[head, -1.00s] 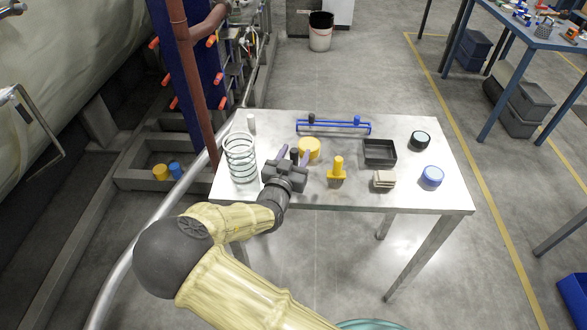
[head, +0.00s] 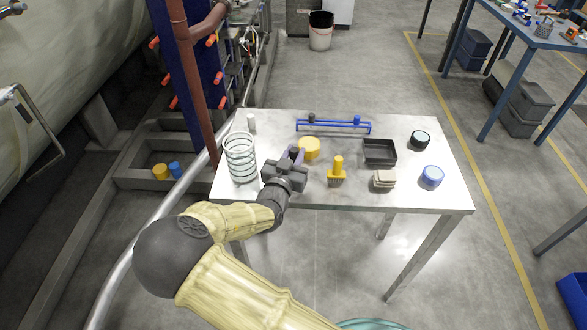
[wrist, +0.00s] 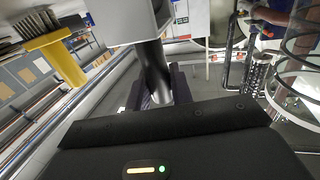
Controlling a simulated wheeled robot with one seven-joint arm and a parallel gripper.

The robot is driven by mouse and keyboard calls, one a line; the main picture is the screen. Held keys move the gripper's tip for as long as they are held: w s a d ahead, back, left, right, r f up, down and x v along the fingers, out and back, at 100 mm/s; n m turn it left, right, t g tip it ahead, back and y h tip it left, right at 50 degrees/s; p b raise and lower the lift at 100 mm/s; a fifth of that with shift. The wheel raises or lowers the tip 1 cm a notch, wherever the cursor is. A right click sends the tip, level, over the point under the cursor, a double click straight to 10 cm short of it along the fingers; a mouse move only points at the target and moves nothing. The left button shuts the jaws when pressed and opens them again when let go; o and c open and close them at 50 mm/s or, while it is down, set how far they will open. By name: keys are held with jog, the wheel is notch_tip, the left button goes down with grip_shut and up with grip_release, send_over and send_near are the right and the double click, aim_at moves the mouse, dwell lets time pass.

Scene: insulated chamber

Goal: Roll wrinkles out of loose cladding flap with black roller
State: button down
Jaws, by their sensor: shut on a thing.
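The large tank with pale, creased cladding (head: 70,60) fills the upper left of the head view. I cannot pick out a loose flap on it.
A wire coil (head: 240,157) stands left of my gripper. A yellow brush (head: 337,170) and yellow disc (head: 309,148) are close on the right. A blue bar tool (head: 333,126), black tray (head: 380,151) and blue round tin (head: 432,176) are farther off. Pipes stand between table and tank.

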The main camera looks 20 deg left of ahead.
jog(key=shift+r+p, duration=1.95)
jog(key=shift+r, duration=1.05)
jog(key=shift+f, duration=0.1)
